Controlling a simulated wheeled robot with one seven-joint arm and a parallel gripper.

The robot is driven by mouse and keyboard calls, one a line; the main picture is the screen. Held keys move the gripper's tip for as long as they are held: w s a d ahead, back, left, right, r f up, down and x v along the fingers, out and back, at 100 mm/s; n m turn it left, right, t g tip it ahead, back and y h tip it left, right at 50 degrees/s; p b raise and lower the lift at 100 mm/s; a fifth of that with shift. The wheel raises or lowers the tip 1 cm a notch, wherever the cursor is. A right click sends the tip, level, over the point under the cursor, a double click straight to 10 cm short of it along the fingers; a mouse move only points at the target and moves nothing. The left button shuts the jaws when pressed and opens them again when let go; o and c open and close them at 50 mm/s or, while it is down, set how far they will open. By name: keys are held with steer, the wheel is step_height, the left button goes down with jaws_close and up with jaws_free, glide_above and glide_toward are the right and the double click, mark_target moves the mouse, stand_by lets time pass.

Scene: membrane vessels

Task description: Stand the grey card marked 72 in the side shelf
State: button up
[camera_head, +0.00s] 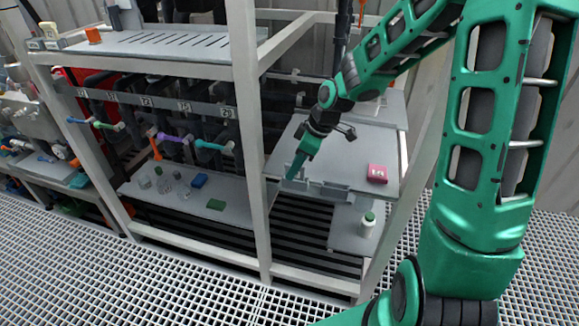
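I cannot make out a grey card marked 72 in the head view. The side shelf (350,148) is a grey board inside the white frame, right of the middle post. My gripper (293,172) points down and left over the front left part of this shelf. Low grey pieces (325,189) stand along the shelf's front edge close to my gripper; I cannot tell whether one is a card. The fingertips are too small to show whether they are open, shut or holding something.
A pink block with dark marks (377,174) sits on the side shelf's right. Below it, a white bottle with a green cap (368,222) stands on a lower board. The slotted top shelf (180,42) and coloured valve handles (213,146) are left of the white post (247,110).

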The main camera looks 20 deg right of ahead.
steer(key=shift+o, duration=0.6)
steer(key=v, duration=1)
steer(key=shift+r, duration=0.3)
steer(key=shift+d, duration=0.1)
steer(key=s+d+m+g+h, duration=0.1)
steer(key=s+d+m, duration=0.3)
steer(key=s, duration=0.5)
steer(key=s+d+m+g+h, duration=0.1)
steer(key=s+d+m, duration=0.3)
steer(key=s+m, duration=0.3)
steer(key=s+d+r+m+h, duration=0.1)
steer(key=s+d+m, duration=0.4)
steer(key=s, duration=0.8)
steer(key=shift+s+m+g, duration=0.2)
steer(key=shift+m+g, duration=0.2)
steer(key=shift+m, duration=0.2)
